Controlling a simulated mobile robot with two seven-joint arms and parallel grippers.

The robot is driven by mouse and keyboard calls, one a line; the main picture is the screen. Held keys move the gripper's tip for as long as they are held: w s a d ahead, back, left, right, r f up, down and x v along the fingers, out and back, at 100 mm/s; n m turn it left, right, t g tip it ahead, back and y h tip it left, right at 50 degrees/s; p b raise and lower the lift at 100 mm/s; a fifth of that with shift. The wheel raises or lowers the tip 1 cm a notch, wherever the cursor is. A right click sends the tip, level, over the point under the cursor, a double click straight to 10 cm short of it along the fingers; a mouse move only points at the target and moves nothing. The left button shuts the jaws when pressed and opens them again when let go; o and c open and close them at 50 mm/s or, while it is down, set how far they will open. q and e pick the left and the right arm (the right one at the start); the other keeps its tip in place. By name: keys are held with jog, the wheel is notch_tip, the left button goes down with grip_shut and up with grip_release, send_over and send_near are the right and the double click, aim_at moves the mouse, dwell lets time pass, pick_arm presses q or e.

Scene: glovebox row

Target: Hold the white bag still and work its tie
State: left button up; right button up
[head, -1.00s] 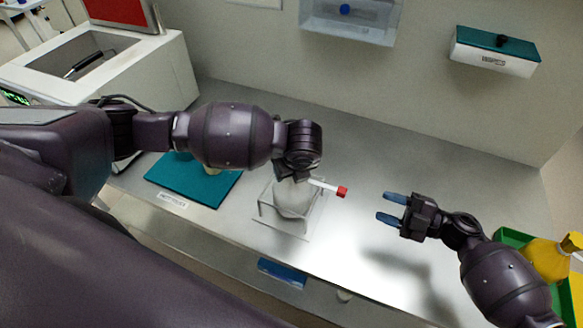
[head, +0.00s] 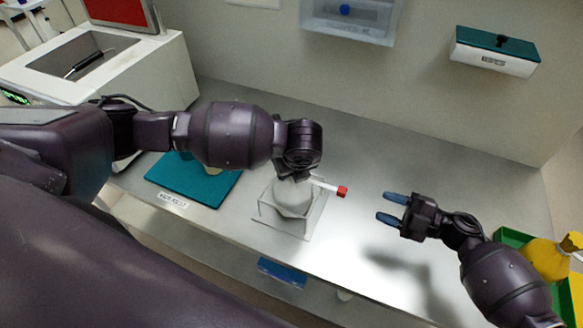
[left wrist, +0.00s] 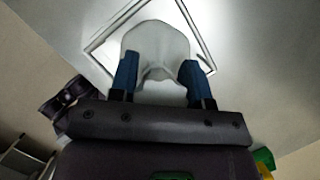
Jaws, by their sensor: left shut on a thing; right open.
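The white bag (head: 293,199) sits in a clear-sided stand (head: 268,215) on the grey bench. A white tie with a red end (head: 342,191) sticks out to the right from the bag's top. In the left wrist view the bag (left wrist: 158,45) is between the two blue fingers of my left gripper (left wrist: 162,78), which is shut on it. In the head view my left wrist hides the bag's top and the left fingers. My right gripper (head: 392,208) is open and empty, to the right of the tie's red end and apart from it.
A teal mat (head: 190,182) lies left of the stand. A green tray (head: 510,238) with a yellow bag (head: 545,258) is at the far right. A teal-lidded box (head: 495,52) and a clear bin (head: 350,22) are on the back wall. Bench between stand and right gripper is clear.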

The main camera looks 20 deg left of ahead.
jog(key=shift+o, duration=0.2)
jog(key=shift+s+f, duration=0.1)
jog(key=n+t+h, duration=0.1)
jog(key=n+t, duration=0.2)
jog(key=t, duration=0.4)
send_near(341, 190)
jog(key=x, duration=0.6)
jog(key=f+x, duration=0.1)
jog(key=x, duration=0.2)
jog(key=shift+w+a, duration=0.3)
jog(key=shift+w, duration=0.05)
jog(key=shift+c, duration=0.4)
grip_shut()
jog(key=shift+a+r, duration=0.1)
